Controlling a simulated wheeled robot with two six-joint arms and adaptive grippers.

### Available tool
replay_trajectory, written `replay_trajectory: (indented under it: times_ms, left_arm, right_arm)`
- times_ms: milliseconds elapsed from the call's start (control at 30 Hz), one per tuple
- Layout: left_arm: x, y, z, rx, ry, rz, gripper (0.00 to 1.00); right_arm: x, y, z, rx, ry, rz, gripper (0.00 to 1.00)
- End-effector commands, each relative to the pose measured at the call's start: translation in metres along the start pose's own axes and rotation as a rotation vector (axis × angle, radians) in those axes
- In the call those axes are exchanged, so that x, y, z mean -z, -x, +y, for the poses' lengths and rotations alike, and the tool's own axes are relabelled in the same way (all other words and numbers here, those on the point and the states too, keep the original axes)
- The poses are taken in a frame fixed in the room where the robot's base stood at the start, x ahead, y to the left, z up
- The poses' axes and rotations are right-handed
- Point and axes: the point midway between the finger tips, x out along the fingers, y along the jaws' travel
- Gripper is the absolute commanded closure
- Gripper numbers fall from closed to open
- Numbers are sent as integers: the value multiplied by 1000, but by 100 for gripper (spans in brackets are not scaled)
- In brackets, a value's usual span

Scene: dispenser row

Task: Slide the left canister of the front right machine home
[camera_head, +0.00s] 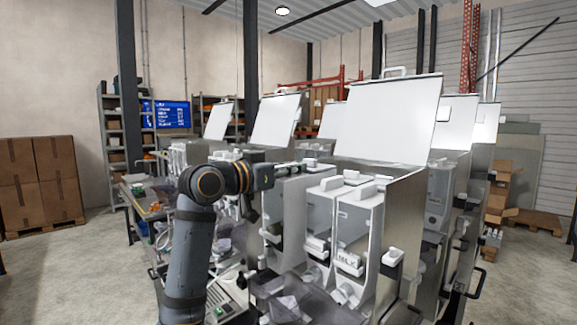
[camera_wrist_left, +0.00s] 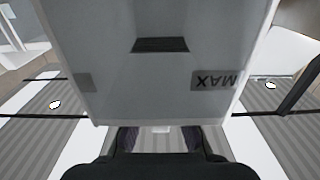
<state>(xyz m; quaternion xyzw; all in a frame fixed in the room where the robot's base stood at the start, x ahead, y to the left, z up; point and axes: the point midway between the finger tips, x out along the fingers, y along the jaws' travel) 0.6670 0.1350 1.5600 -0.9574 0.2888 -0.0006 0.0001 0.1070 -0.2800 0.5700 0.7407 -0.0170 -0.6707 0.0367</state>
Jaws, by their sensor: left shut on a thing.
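My left gripper (camera_head: 268,176) reaches in from the left, at the left side of the front right machine (camera_head: 402,225). In the left wrist view my gripper's fingers (camera_wrist_left: 160,140) are shut on the canister (camera_wrist_left: 160,75), a pale grey box with a MAX label that fills the upper middle. In the head view a pale grey canister body (camera_head: 290,200) stands just right of the gripper, left of two white-topped canisters (camera_head: 322,215) and (camera_head: 357,222). The grip itself is largely hidden by my wrist. My right gripper is not in view.
The machine's white lid (camera_head: 385,120) stands raised above the canisters. More machines with raised lids stand behind (camera_head: 275,120) and to the right (camera_head: 455,120). A cluttered bench (camera_head: 150,200) lies to the left. Cardboard boxes (camera_head: 40,180) stand far left, with open floor before them.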

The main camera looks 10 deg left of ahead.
Motion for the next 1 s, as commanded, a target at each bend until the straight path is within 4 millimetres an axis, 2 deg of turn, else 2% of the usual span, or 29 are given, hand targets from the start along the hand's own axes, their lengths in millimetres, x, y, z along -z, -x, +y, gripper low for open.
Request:
replay_trajectory:
  times_ms: [267,600,1000]
  left_arm:
    - [0,0,0,0,-1,3,100]
    - [-15,-14,0,-1,0,2,100]
    - [-20,-14,0,0,-1,3,100]
  right_arm:
    - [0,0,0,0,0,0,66]
    - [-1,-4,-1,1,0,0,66]
    - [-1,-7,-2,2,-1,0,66]
